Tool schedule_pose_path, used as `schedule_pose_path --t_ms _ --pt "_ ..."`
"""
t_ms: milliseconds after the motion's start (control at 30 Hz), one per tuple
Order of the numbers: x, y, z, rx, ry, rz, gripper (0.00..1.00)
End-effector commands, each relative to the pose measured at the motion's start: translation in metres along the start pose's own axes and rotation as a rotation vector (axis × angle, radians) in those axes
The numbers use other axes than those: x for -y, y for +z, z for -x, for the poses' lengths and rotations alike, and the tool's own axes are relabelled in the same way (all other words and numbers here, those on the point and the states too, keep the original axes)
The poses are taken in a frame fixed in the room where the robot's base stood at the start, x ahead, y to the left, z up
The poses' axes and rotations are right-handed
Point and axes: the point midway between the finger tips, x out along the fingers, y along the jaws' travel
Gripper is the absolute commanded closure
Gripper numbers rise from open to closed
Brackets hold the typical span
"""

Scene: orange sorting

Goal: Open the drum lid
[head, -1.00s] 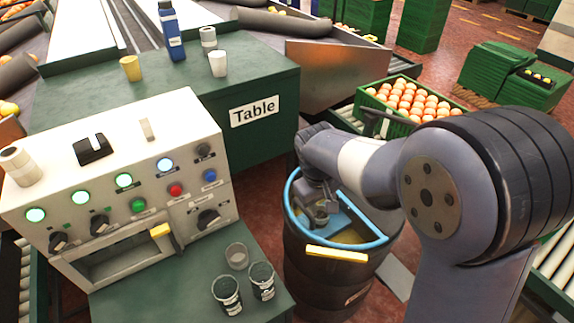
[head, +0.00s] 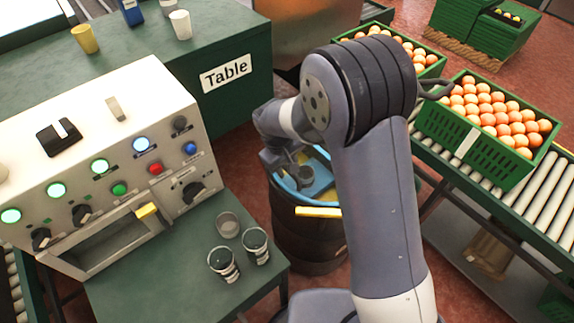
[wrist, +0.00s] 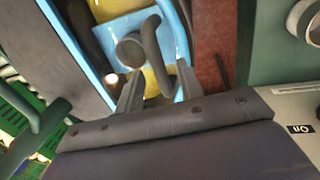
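The dark drum (head: 300,240) stands on the floor right of the small green table, partly hidden behind my arm. Its top shows a blue rim (head: 287,192), a blue plate (head: 319,180) and a yellow bar (head: 318,212) at the front edge. Whether the lid is raised cannot be told. My gripper is over the drum top; its fingers (wrist: 160,87) stand apart in the wrist view. A curved grey bar (wrist: 155,55) shows between and beyond them, beside a round grey knob (wrist: 130,48). Contact with the bar is unclear.
A control panel (head: 150,112) with lit buttons and several cups (head: 224,264) are at the left. The green Table (head: 236,100) stands behind the drum. Orange-filled crates (head: 475,150) sit on a roller conveyor (head: 520,205) at the right.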

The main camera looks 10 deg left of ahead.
Motion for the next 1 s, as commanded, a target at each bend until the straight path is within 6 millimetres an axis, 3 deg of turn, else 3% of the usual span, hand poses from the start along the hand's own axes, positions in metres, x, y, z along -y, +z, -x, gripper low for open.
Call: schedule_pose_path --t_ms 367,800,1000 --pt "-0.0001 0.0001 -0.0058 -0.001 0.0 -0.001 0.65" --pt "0.0 0.0 -0.0055 -0.001 0.0 0.0 1.0" --pt "0.0 0.0 -0.0054 -0.001 0.0 0.0 1.0"
